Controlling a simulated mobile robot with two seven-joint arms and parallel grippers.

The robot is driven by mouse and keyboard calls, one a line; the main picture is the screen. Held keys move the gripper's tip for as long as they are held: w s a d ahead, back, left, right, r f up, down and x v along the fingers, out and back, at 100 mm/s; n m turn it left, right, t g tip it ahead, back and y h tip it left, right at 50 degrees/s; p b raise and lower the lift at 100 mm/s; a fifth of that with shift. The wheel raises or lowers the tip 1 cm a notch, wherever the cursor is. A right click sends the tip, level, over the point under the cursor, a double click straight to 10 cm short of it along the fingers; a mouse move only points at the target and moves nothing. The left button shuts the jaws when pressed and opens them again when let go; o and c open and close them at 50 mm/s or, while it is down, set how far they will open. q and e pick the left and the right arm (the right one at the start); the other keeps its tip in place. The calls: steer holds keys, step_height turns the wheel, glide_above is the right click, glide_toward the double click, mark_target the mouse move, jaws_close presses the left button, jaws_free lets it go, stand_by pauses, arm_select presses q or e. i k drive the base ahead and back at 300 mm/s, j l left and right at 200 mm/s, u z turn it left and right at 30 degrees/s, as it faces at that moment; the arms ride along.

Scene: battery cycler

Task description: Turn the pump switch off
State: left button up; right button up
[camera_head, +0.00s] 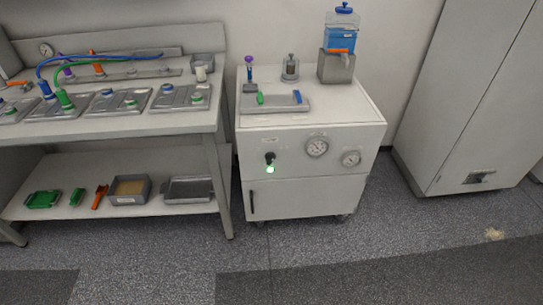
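The pump switch (270,158) is a small dark knob on the upper left of the front of a white cabinet (320,194). A round light just below it (270,170) glows pale green. Two round gauges sit to the right of the switch, a larger one (317,147) and a smaller one (351,158). The exact angle of the knob is too small to tell. Neither of my grippers is in view.
A grey workbench (215,150) with hoses and trays stands left of the cabinet. A tall cabinet (460,90) stands at the right. A blue-topped container (341,30) is on the white cabinet. The floor in front is clear except a small pale patch (494,234).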

mark_target(270, 157)
steer(key=i+l+z, duration=0.45)
steer(key=i+l, duration=0.55)
steer(key=i, duration=0.1)
